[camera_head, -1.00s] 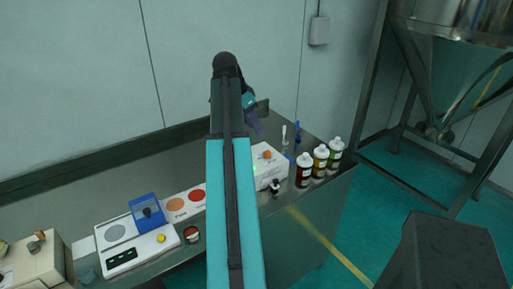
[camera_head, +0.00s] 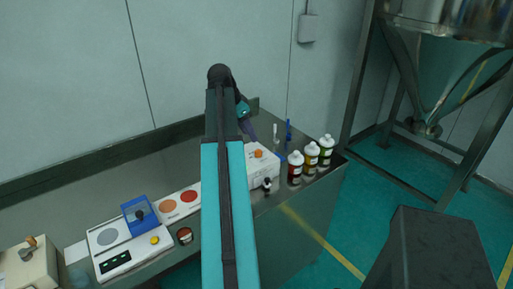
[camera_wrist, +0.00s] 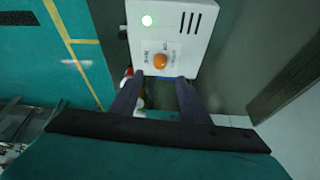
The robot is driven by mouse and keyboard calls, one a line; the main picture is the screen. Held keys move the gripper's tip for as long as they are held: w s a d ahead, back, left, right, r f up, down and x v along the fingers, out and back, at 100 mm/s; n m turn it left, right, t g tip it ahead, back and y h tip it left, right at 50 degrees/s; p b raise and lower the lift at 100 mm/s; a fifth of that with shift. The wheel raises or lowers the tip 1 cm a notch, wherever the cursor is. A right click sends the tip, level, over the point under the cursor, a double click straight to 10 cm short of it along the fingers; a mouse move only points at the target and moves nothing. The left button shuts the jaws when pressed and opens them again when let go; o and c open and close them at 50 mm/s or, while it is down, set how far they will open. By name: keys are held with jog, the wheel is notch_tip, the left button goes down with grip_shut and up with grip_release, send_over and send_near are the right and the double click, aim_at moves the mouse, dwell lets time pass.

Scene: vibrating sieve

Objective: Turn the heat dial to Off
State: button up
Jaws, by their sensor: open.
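The heat dial (camera_wrist: 160,61) is a round orange knob on a white box (camera_wrist: 198,50). Small dark labels are printed around the dial; I cannot read its setting for sure. Contact with the dial does not show. In the head view the orange dial (camera_head: 258,153) sits on the white box (camera_head: 264,172), and my gripper (camera_head: 249,130) is above it, partly hidden by my arm.
The wall is close behind the bench.

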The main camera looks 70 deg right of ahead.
aim_at(258, 150)
jog(key=shift+p+x, duration=1.1)
jog(key=shift+x, duration=3.85)
jog(key=shift+r, duration=0.1)
jog(key=c, duration=1)
jog(key=shift+n, duration=0.4)
jog(key=n, duration=0.2)
jog(key=n+t+h+b, duration=0.1)
jog(key=n, duration=0.1)
jog(key=shift+s+a+t, duration=0.1)
jog(key=shift+s+t, duration=0.05)
jog(key=shift+t, duration=0.15)
jog(key=shift+s+n+t, duration=0.1)
jog(key=shift+n+t, duration=0.45)
jog(key=shift+n, duration=0.75)
jog(key=shift+s+n+t, duration=0.1)
jog(key=shift+n+t, duration=0.45)
jog(key=shift+n, duration=0.75)
jog(key=shift+c, duration=0.3)
jog(key=shift+o, duration=0.2)
jog(key=o, duration=1)
